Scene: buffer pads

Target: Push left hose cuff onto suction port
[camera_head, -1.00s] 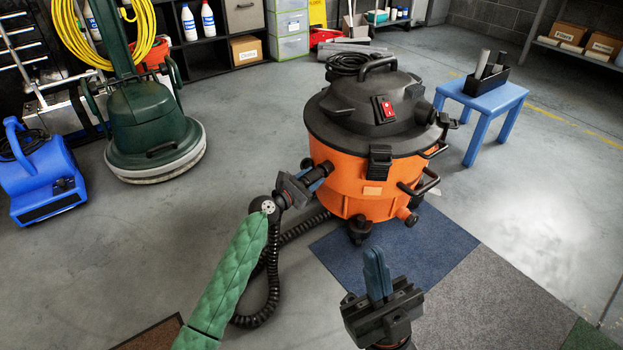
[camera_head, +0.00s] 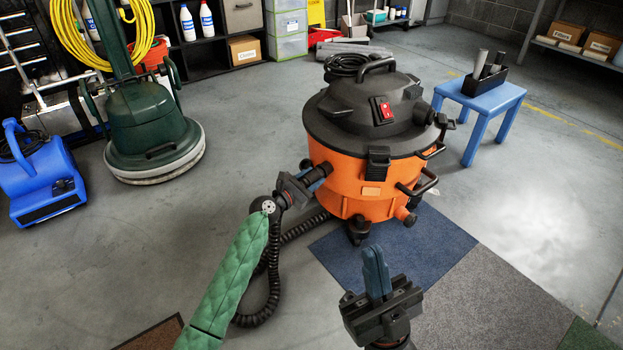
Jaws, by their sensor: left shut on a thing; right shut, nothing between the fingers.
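The orange vacuum (camera_head: 350,190) with a black lid stands in the middle of the head view. My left gripper (camera_head: 314,177) is at the left side of its orange drum, shut on the hose cuff. Blue fingers and the dark gripper body cover most of the cuff. The suction port is hidden or too small to make out there, so I cannot tell how far the cuff sits on it. The black ribbed hose (camera_head: 273,288) hangs in a loop below my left gripper, with a stretch running toward the vacuum's base. My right gripper (camera_head: 375,268) is shut and empty, in front of the vacuum.
A blue mat (camera_head: 430,238) and a grey mat (camera_head: 490,310) lie under and in front of the vacuum. A blue stool (camera_head: 483,100) with a black holder stands at right. A green floor machine (camera_head: 150,125) and a blue blower (camera_head: 45,175) stand at left. Open floor lies between.

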